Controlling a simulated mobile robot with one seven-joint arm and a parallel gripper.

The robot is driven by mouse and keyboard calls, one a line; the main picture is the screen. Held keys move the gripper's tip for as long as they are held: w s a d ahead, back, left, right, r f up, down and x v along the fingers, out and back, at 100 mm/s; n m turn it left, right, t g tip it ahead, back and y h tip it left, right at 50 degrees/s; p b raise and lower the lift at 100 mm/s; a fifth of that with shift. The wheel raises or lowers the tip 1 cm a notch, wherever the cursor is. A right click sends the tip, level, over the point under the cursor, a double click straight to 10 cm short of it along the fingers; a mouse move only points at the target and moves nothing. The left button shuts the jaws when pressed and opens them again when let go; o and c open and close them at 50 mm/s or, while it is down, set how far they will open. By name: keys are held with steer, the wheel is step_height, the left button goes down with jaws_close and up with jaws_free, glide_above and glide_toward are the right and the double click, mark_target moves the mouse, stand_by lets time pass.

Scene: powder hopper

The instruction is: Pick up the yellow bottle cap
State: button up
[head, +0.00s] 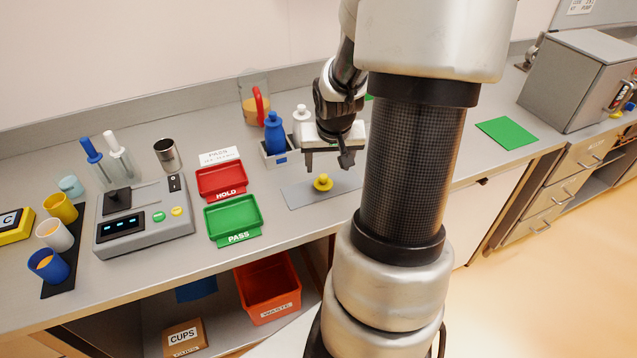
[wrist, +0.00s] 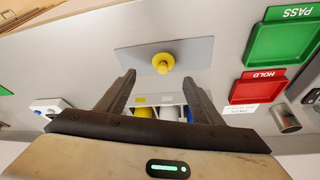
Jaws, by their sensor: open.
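The yellow bottle cap (head: 323,182) sits on a flat grey mat (head: 296,194) on the counter. It has a round knob on a wider base. In the wrist view the yellow cap (wrist: 162,63) lies ahead of my fingers, roughly centred between them, with the grey mat (wrist: 195,50) around it. My gripper (head: 329,163) is open and empty, above the cap and apart from it. In the wrist view both fingers of my gripper (wrist: 160,85) are spread wide.
Behind the mat stands a rack (head: 279,156) with a blue bottle (head: 274,132) and a white bottle (head: 301,118). A jug with a red handle (head: 257,102) is farther back. The red HOLD tray (head: 221,197) and green PASS tray (head: 233,240) lie to the left.

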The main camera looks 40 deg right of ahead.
mark_target(323, 176)
steer(key=b+x, duration=0.1)
steer(key=x, duration=0.3)
steer(key=shift+w+d+f, duration=0.1)
steer(key=shift+w+f, duration=0.05)
steer(key=shift+f, duration=0.05)
steer(key=x, duration=0.1)
steer(key=b+x, duration=0.1)
steer(key=x, duration=0.3)
steer(key=shift+w, duration=0.3)
steer(key=c, duration=1.1)
